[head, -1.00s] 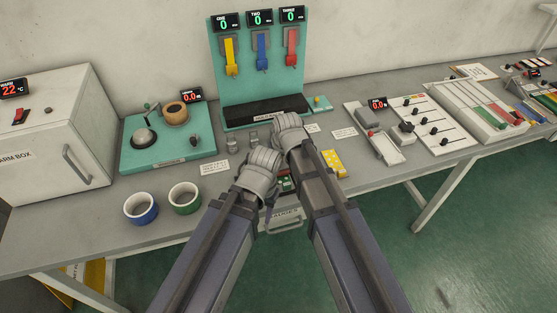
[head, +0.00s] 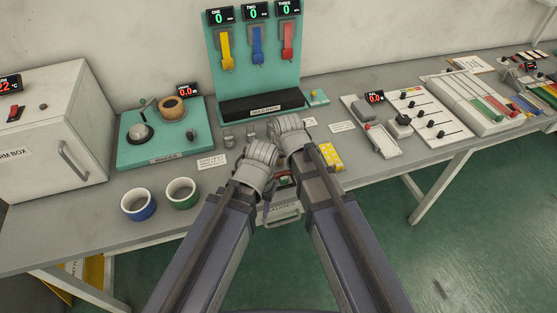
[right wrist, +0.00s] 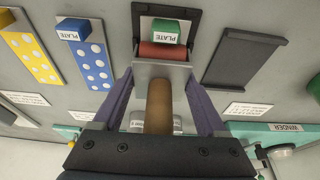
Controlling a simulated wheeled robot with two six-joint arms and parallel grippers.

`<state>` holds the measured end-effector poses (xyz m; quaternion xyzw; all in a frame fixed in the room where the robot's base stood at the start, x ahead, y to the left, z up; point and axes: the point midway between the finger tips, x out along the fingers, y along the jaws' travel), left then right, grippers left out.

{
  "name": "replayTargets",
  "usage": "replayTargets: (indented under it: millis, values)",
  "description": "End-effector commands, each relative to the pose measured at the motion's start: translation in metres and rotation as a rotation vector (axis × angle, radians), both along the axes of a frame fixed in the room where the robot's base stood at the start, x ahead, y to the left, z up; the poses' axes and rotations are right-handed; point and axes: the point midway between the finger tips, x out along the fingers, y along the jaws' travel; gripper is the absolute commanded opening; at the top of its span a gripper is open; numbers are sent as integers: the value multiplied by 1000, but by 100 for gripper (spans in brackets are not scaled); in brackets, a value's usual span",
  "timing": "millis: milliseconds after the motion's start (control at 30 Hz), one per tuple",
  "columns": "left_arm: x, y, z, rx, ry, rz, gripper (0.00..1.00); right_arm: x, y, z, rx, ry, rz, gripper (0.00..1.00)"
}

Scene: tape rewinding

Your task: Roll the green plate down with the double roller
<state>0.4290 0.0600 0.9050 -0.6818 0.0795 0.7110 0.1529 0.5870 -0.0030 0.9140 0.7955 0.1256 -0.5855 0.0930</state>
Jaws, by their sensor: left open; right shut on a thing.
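The green plate (right wrist: 164,31), labelled PLATE, lies in a dark frame at the top of the right wrist view. A red roller (right wrist: 163,52) lies across its near end, on a grey metal bracket (right wrist: 155,71) with a brown handle (right wrist: 159,107). My right gripper (right wrist: 160,112) is shut on this roller tool, its fingers either side of the handle. I cannot tell whether the roller touches the plate. In the head view my right gripper (head: 290,135) is over the table's front part. My left gripper (head: 262,160) is open beside it, just to its left. Both hide most of the plate there.

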Motion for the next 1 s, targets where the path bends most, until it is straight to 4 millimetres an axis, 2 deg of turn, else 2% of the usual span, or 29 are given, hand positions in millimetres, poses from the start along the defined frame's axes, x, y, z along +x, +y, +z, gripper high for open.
replayTargets:
  millis: [433,1000]
  values:
    - [0,0,2,0,0,0,50,-2,1,2,2,3,1,8]
    - [0,0,43,0,0,0,50,-1,0,43,1,0,0,8]
